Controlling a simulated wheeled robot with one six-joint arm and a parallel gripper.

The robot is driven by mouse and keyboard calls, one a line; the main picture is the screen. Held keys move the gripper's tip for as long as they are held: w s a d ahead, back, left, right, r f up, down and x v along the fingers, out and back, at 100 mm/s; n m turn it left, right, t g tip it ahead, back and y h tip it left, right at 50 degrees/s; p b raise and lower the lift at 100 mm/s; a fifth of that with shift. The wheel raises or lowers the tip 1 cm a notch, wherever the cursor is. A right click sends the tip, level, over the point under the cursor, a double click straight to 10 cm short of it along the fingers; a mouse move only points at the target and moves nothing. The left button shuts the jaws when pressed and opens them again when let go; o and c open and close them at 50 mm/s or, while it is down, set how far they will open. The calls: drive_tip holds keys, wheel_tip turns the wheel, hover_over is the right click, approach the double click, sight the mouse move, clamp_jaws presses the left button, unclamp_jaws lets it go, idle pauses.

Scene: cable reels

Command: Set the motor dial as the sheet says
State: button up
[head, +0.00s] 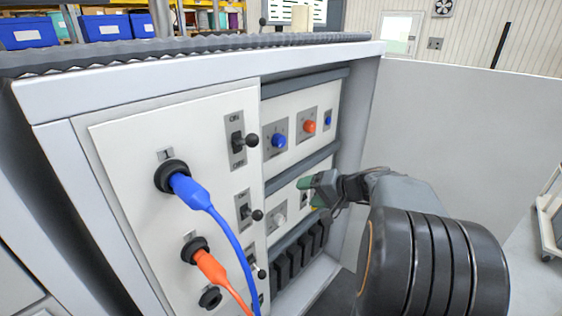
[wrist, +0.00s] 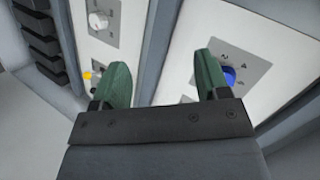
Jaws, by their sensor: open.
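The cabinet front carries several dials, and I cannot tell which is the motor dial. In the head view a large blue dial (head: 279,141), an orange dial (head: 309,126) and a small blue knob (head: 328,119) sit on the upper panel. A pale dial (head: 279,220) sits on the lower panel. My gripper (head: 312,188), with green fingers, is in front of the lower panel, right of the pale dial. In the wrist view my gripper (wrist: 160,78) is open and empty; a blue dial (wrist: 230,76) is partly behind its right finger, and the pale dial (wrist: 98,20) is upper left.
Lever switches (head: 251,140) stick out left of the dials. A blue cable (head: 195,191) and an orange cable (head: 211,267) hang from the left panel. Dark blocks (head: 300,252) line the lower bay. Posted sheets (head: 399,45) at the back are unreadable. A pale wall (head: 470,110) stands right.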

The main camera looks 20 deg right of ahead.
sight(282, 144)
drive_tip(key=w+d+r+n+t+y, duration=0.1)
drive_tip(key=w+d+r+n+t, duration=0.25)
drive_tip(key=d+r+t, duration=0.35)
drive_tip(key=shift+g, duration=0.5)
drive_tip(key=p+x, duration=0.1)
drive_tip(key=x, duration=0.4)
drive_tip(key=a+p+x, duration=0.1)
drive_tip(key=x, duration=0.4)
drive_tip(key=r+p+x, duration=0.1)
drive_tip(key=x, duration=0.4)
drive_tip(key=shift+s+a, duration=0.3)
drive_tip(key=shift+a, duration=0.05)
drive_tip(key=shift+c, duration=0.3)
drive_tip(key=c, duration=0.9)
drive_tip(key=shift+f+m, duration=0.1)
drive_tip(key=shift+m, duration=0.15)
drive_tip(key=shift+b, duration=0.4)
